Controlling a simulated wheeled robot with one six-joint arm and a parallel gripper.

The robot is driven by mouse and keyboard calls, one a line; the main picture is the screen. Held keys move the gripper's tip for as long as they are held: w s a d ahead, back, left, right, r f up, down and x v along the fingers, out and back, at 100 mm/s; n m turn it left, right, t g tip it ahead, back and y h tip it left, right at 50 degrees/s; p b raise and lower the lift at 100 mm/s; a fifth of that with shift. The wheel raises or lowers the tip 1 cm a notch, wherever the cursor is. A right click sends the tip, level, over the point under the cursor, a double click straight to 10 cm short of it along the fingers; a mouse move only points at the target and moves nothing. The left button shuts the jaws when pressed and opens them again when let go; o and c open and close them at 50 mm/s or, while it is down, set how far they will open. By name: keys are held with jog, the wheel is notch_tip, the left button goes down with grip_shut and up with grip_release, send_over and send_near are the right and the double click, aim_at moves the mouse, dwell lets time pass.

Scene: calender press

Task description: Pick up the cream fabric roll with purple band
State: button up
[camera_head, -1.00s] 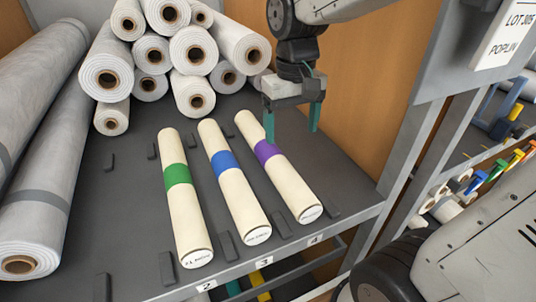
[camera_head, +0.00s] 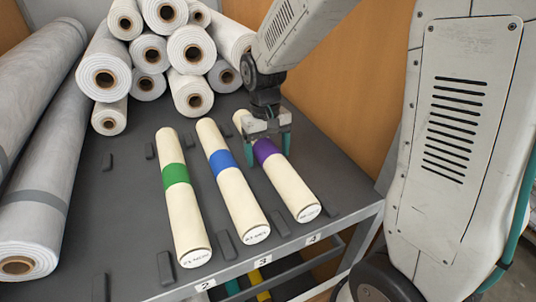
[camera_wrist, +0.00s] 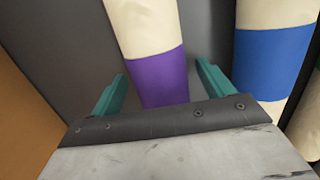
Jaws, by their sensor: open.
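The cream fabric roll with purple band (camera_head: 289,187) lies on the dark shelf (camera_head: 130,216), the rightmost of three cream rolls. Its purple band also shows in the wrist view (camera_wrist: 158,78). My gripper (camera_head: 266,163) is open, with its teal fingers pointing down over the purple-banded part. In the wrist view my gripper's fingertips (camera_wrist: 160,72) stand on either side of the purple band, with a gap visible on both sides. I cannot tell exactly how far down the fingers reach. My gripper hides part of the roll's far end.
The blue-banded roll (camera_head: 239,198) lies close to the left; the green-banded roll (camera_head: 183,208) lies farther left. Small dark stops (camera_head: 280,224) stand between rolls. White rolls (camera_head: 190,50) are stacked behind. A wooden panel (camera_head: 340,95) rises at the right.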

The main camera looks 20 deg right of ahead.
jog(key=shift+f, duration=0.35)
jog(key=c, duration=1.3)
jog(key=shift+r, duration=0.1)
jog(key=shift+c, duration=0.2)
